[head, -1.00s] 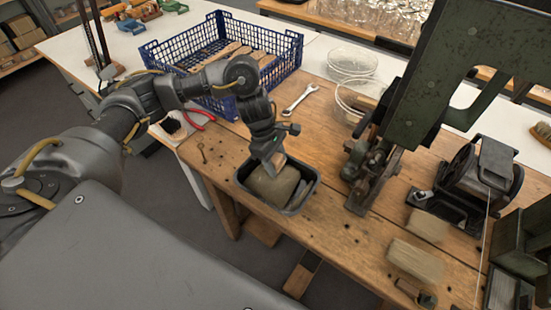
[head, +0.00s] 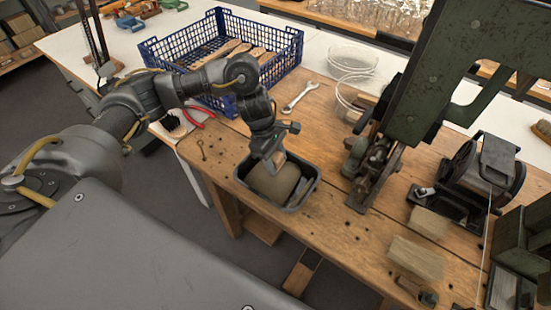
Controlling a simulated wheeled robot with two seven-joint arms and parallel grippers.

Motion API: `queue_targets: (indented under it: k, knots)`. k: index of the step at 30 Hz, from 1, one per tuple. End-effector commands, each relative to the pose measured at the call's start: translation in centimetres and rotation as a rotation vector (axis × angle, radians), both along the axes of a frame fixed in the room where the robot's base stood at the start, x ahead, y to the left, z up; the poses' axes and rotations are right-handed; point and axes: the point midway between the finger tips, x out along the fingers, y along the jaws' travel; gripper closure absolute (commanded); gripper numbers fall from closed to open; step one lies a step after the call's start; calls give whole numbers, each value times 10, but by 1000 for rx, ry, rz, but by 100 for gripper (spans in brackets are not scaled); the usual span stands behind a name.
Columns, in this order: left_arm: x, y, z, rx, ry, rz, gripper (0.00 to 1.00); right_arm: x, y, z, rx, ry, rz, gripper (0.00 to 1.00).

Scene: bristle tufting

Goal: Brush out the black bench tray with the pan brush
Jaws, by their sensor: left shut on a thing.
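The black bench tray (head: 310,186) sits on the wooden bench near its front edge. My left gripper (head: 277,163) points down into the tray, shut. A tan, rounded block (head: 272,186) lies right below its fingertips inside the tray and looks to be the pan brush in its grip; its bristles are hidden. A grey patch shows in the tray to the right of the block, too small to make out. My right gripper is out of view.
A blue crate (head: 150,55) with wooden brush backs stands behind. A wrench (head: 299,97), red pliers (head: 200,117) and wire baskets (head: 352,61) lie around. A green press (head: 407,90) stands close right of the tray. Pale bristle bundles (head: 417,258) lie at front right.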

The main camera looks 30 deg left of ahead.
Motion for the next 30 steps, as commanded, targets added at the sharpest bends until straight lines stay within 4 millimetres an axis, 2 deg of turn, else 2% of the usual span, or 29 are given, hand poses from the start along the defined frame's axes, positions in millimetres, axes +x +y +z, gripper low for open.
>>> queue_targets:
  k: [23,30]
  knots:
    - [0,0,-13,0,-1,0,72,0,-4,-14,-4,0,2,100]
    - [-17,3,-11,1,0,-1,72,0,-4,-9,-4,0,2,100]
